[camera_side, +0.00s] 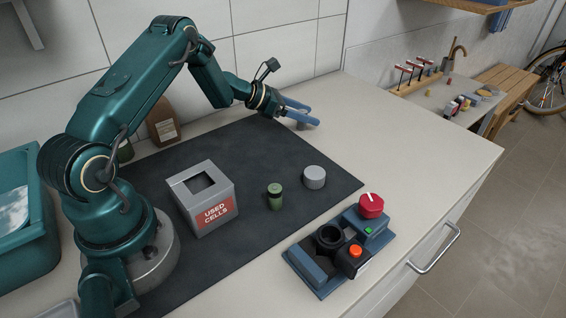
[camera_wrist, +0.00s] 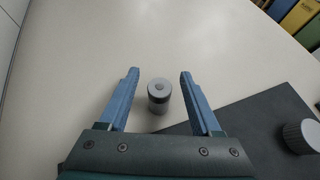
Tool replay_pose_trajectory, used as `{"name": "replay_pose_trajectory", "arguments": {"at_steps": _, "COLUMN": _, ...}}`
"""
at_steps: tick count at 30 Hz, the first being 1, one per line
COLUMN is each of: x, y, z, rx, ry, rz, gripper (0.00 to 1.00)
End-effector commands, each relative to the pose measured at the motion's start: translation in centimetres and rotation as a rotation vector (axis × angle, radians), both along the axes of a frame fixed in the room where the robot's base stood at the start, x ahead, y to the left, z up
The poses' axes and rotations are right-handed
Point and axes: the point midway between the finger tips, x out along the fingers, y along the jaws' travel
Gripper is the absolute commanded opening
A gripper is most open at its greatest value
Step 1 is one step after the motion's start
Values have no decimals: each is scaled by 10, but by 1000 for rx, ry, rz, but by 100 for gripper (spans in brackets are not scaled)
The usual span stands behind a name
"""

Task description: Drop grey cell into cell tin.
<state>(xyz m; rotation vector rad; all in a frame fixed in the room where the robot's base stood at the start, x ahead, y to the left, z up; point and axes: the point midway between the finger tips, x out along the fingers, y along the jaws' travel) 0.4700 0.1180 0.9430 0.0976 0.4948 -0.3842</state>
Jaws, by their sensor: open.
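The grey cell (camera_wrist: 159,98) stands upright on the pale worktop between the spread fingers of my gripper (camera_wrist: 160,74), with a gap on both sides. It is grey with a dark band. My gripper is open and empty. The cell tin (camera_side: 228,187) is a grey box with a square opening on top and a red "USED CELLS" label. It stands on the dark mat, left of my gripper.
A green cell (camera_side: 275,197) and a grey round cap (camera_side: 314,177) stand on the dark mat (camera_side: 255,150) right of the tin. A blue device (camera_side: 318,278) with red and orange knobs sits in front. A brown bottle (camera_side: 162,122) stands by the wall.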

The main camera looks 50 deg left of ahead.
Motion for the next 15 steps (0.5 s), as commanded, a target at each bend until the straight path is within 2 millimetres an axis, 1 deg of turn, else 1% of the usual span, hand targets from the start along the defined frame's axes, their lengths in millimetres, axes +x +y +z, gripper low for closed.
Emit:
{"name": "replay_pose_trajectory", "arguments": {"at_steps": 3, "x": 10, "y": -4, "z": -6, "rx": 0, "ry": -1, "rz": -1, "gripper": 65}}
{"name": "replay_pose_trajectory", "arguments": {"at_steps": 6, "x": 15, "y": -6, "z": -9, "rx": 0, "ry": 0, "rz": -1, "gripper": 65}}
{"name": "replay_pose_trajectory", "arguments": {"at_steps": 15, "x": 18, "y": -7, "z": -10, "rx": 0, "ry": 0, "rz": 0, "gripper": 65}}
